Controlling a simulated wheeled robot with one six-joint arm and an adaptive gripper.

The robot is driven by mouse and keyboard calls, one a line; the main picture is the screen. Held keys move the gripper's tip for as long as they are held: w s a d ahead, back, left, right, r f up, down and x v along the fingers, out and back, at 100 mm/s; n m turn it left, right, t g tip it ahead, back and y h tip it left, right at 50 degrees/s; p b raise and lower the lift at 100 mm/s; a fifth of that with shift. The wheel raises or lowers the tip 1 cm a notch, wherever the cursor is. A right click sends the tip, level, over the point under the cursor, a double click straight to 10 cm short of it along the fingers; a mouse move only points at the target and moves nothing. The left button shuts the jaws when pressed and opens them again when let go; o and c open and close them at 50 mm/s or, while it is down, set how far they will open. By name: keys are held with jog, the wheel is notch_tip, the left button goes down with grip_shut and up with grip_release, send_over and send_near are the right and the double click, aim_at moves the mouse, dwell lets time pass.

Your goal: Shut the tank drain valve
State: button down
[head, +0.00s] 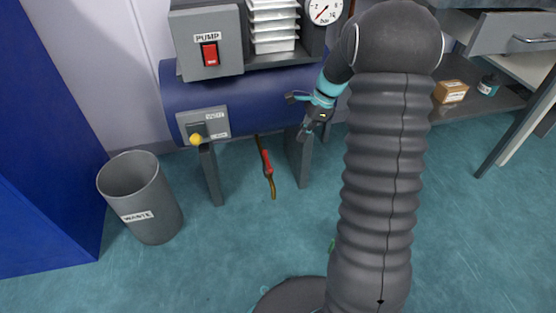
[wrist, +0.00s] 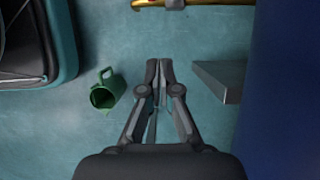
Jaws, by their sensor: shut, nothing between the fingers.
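The blue tank (head: 262,98) lies on its side on grey legs. Under it hangs the drain pipe (head: 273,190), brass coloured, with a red valve lever (head: 266,163) that looks roughly in line with the pipe. In the wrist view only part of the brass pipe (wrist: 215,2) shows at the top edge, cut off by the frame. My gripper (head: 305,133) is to the right of the lever, in front of the tank's right leg, and apart from the lever. In the wrist view my gripper (wrist: 159,66) is shut and empty, pointing toward the pipe.
A grey panel (head: 215,116) with a yellow-knobbed lever (head: 196,139) is on the tank's left. Above is the pump box with a red switch (head: 210,54). A waste bin (head: 148,205) stands left. A green jug (wrist: 104,94) is on the floor. The tank's leg (wrist: 218,80) is close right.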

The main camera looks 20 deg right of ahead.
aim_at(267, 163)
jog(key=shift+a+f, duration=0.1)
jog(key=shift+f, duration=0.05)
jog(key=a+f+b, duration=0.2)
jog(key=a+f, duration=0.5)
jog(key=f, duration=0.2)
jog(key=shift+a, duration=0.3)
jog(key=shift+s+d, duration=0.1)
